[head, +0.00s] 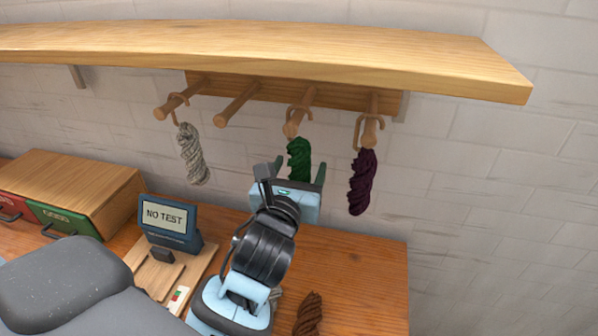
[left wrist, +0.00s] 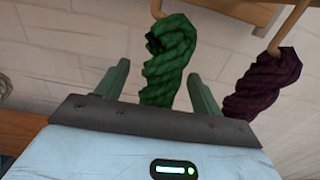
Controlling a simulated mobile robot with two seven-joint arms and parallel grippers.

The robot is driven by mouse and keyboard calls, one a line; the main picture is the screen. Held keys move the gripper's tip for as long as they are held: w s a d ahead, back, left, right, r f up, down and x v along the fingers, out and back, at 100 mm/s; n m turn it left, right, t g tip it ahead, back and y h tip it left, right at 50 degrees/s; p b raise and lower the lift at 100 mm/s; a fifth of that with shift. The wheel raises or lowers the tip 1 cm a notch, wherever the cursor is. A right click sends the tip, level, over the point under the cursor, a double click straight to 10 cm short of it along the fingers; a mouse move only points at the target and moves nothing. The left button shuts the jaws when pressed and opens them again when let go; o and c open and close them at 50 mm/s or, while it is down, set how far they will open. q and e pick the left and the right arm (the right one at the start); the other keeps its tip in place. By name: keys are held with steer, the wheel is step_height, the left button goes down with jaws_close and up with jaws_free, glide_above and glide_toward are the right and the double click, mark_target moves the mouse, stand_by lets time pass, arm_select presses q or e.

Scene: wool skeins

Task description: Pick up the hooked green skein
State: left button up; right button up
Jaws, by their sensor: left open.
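The green skein (head: 299,157) hangs from a hook on a wooden peg in the head view. Its lower part is hidden behind my left gripper. In the left wrist view, the green skein (left wrist: 170,62) hangs between the two fingers, with its lower end behind the gripper body's edge. My left gripper (head: 294,172) is open, with one finger on each side of the skein. In the left wrist view the gripper's (left wrist: 160,82) fingers show gaps to the skein on both sides. My right gripper is not in view.
A cream skein (head: 193,155) and a purple skein (head: 361,182) hang on either side; the purple one is close by. A wooden shelf (head: 270,55) juts out above the pegs. Below are a brown skein (head: 308,313), a "NO TEST" device (head: 168,222) and a drawer box (head: 85,185).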

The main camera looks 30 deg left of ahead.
arm_select(q)
steer(key=x, duration=0.2)
steer(key=shift+w, duration=0.3)
steer(key=shift+c, duration=0.6)
steer(key=c, duration=0.9)
steer(key=shift+c, duration=0.2)
